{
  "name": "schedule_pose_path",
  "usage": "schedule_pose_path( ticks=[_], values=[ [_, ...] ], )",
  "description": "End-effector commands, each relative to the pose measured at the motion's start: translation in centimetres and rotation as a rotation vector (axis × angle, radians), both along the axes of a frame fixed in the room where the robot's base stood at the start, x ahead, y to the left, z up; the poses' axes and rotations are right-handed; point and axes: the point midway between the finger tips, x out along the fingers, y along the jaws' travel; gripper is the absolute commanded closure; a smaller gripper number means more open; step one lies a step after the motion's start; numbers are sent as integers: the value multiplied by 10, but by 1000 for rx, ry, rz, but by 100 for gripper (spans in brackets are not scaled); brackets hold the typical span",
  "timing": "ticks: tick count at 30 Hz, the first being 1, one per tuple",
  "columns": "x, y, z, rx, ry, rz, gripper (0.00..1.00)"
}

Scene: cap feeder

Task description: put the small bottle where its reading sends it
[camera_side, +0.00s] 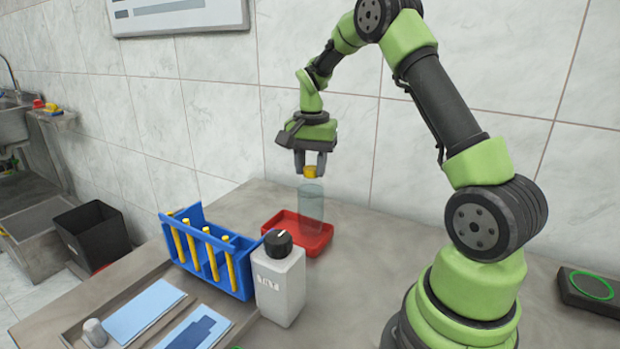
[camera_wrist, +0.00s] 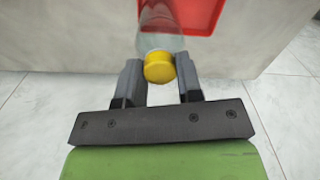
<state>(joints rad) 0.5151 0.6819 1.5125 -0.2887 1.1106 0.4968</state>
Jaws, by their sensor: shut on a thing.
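My gripper (camera_side: 311,168) is shut on a small yellow cap-like piece (camera_side: 310,172), held above the red tray. In the wrist view the yellow piece (camera_wrist: 159,67) sits between the fingertips of my gripper (camera_wrist: 160,75). A clear, greyish cylinder (camera_side: 311,205) stands upright just below it, over the red tray (camera_side: 275,236); I cannot tell whether the two touch. A white bottle (camera_side: 281,288) with a black top bearing a white mark stands in front of the tray. Its dark print is too small to read.
A blue rack (camera_side: 238,281) with several yellow sticks stands left of the white bottle. Blue-and-white cards (camera_side: 145,311) lie in a grey tray at the front. A dark pad with a green ring (camera_side: 592,286) is at far right. A black bin (camera_side: 91,236) stands at left.

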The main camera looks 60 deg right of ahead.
Motion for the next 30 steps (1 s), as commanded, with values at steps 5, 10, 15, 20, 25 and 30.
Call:
schedule_pose_path(
  ticks=[5, 10, 15, 20, 25, 30],
  values=[
    [0, 0, -22, 1, 2, 1, 88],
    [0, 0, -23, -1, 0, 1, 88],
    [0, 0, -25, 0, 0, 1, 88],
    [0, 0, -26, 0, 0, 1, 42],
    [0, 0, -26, 0, 1, 1, 41],
    [0, 0, -22, 0, 0, 1, 41]
  ],
)
